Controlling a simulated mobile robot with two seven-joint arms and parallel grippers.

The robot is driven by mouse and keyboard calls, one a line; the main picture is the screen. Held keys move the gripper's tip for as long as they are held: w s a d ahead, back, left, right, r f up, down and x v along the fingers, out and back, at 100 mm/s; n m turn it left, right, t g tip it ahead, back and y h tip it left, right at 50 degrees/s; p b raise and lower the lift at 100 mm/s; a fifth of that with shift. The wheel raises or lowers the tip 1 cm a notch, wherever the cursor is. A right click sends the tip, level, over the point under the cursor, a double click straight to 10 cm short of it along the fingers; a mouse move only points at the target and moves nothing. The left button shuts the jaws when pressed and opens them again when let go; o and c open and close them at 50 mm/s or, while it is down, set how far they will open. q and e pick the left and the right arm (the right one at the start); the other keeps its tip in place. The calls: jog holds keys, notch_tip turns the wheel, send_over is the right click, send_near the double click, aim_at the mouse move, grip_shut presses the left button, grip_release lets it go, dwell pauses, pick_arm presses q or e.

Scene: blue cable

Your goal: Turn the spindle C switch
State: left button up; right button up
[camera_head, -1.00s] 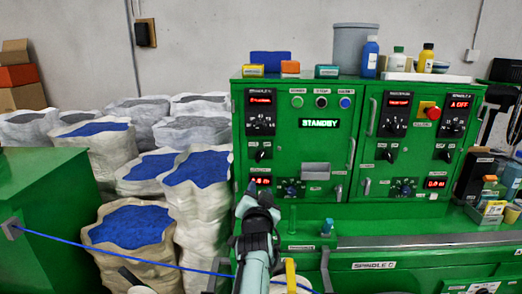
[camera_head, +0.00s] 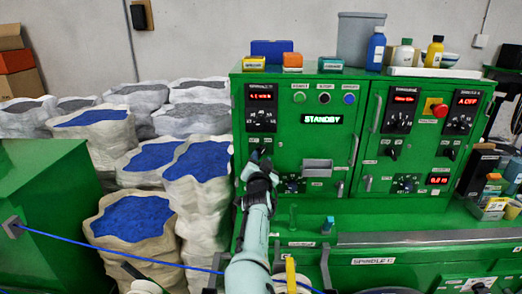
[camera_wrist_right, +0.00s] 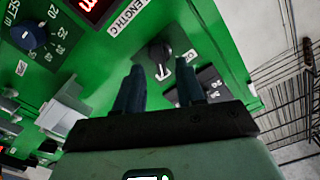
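The spindle C switch is a small black rotary knob (camera_wrist_right: 159,50) on the green cabinet face, with a white pointer line and a partly hidden label ending in "OFF" beside it. In the head view my right gripper (camera_head: 260,158) is in front of the lower left panel and hides that knob. In the right wrist view my right gripper (camera_wrist_right: 160,84) has its two dark fingers apart and empty. The knob lies beyond the fingertips, in line with the gap, and seems not touched. My left gripper is not in view.
A blue setting knob (camera_wrist_right: 28,35) and a red display (camera_wrist_right: 95,8) are near the switch. The green cabinet (camera_head: 300,220) carries other dials and a green "STANDBY" display (camera_head: 321,119). A blue cable (camera_head: 110,252) runs low across the front. Sacks (camera_head: 135,220) stand at left.

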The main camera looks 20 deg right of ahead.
aim_at(261, 154)
jog(key=shift+r+p+x, duration=0.2)
jog(key=shift+p+x, duration=0.2)
jog(key=shift+x, duration=0.85)
jog(key=shift+w+d+f, duration=0.15)
jog(key=shift+w+f, duration=0.05)
jog(key=shift+w, duration=0.2)
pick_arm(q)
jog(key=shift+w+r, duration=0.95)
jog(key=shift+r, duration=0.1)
pick_arm(e)
jog(key=shift+s, duration=0.1)
grip_shut()
